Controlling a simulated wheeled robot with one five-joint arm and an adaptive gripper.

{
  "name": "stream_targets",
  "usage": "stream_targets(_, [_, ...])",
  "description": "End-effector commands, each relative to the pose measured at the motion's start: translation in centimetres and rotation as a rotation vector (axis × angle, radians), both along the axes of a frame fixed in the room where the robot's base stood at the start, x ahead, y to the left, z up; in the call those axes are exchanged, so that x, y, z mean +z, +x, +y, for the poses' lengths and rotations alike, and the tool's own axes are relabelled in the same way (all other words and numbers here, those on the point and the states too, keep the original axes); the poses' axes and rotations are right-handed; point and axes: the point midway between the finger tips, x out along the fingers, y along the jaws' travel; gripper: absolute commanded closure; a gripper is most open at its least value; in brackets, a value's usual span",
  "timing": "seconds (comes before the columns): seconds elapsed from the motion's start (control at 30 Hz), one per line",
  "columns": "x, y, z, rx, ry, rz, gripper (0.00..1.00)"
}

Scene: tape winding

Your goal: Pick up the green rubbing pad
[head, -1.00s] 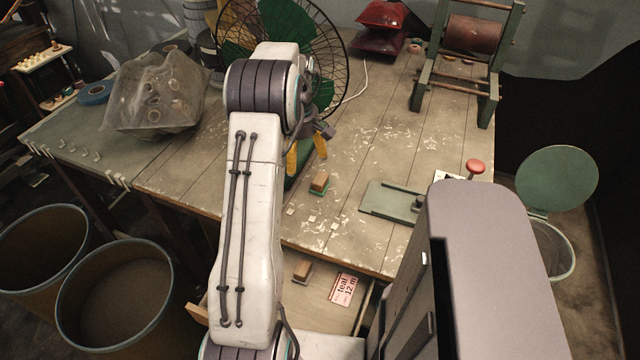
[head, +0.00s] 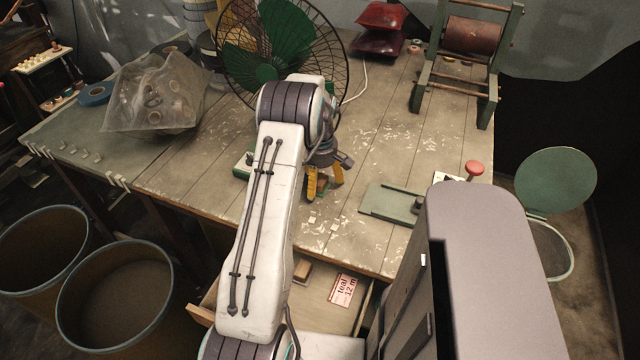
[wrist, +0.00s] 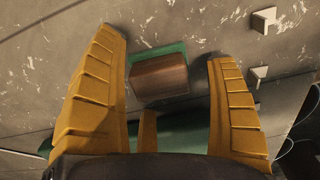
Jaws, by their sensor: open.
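The green rubbing pad (head: 321,187) lies on the workbench, a small block with a brown wooden top and a green underside. In the head view it is partly hidden by my gripper (head: 324,190), whose yellow fingers stand around it. In the wrist view the pad (wrist: 159,76) sits between the two spread fingers of my gripper (wrist: 165,47), with its green edge showing at the far side. Gaps show between the pad and both fingers, so the gripper is open and holds nothing.
A green fan (head: 280,45) stands behind my arm. A green plate tool (head: 390,202) lies to the right of the pad. Small pale pieces (head: 313,219) lie in front. An open drawer (head: 320,316) below holds another brown block (head: 302,271) and a "teal 12 m" card (head: 342,290).

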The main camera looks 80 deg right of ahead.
Motion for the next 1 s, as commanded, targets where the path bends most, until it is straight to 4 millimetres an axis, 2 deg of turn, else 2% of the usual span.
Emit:
stream_targets(0.37, [-0.48,0.01,0.00,0.000,-0.001,0.000,0.21])
stream_targets(1.0, [-0.45,0.01,-0.01,0.000,-0.001,0.000,0.78])
